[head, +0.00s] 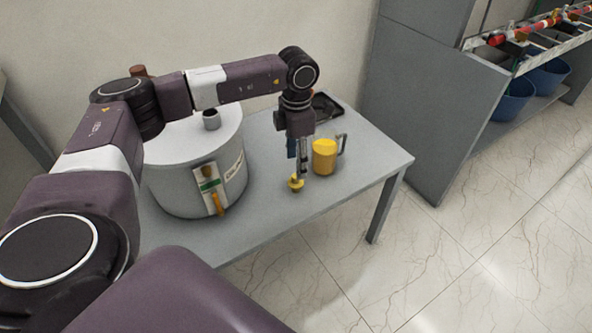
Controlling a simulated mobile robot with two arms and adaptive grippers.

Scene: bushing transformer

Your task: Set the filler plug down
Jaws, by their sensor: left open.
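The filler plug, seemingly the small yellow piece (296,184), is on the grey table (375,165) near its front edge. My left gripper (299,175) points straight down right above it, with its fingers open. The fingertips are at the top of the plug; I cannot tell whether they touch it. The grey cylindrical transformer tank (165,189) stands to the left on the same table, with a short open neck (211,120) on its lid. My right gripper is not in view.
A yellow jug (325,157) with a grey handle stands close to the right of my left gripper. A black tray (326,108) lies behind it. The table's right end is clear. A grey cabinet (430,100) and a rack with blue bins (513,100) stand further right.

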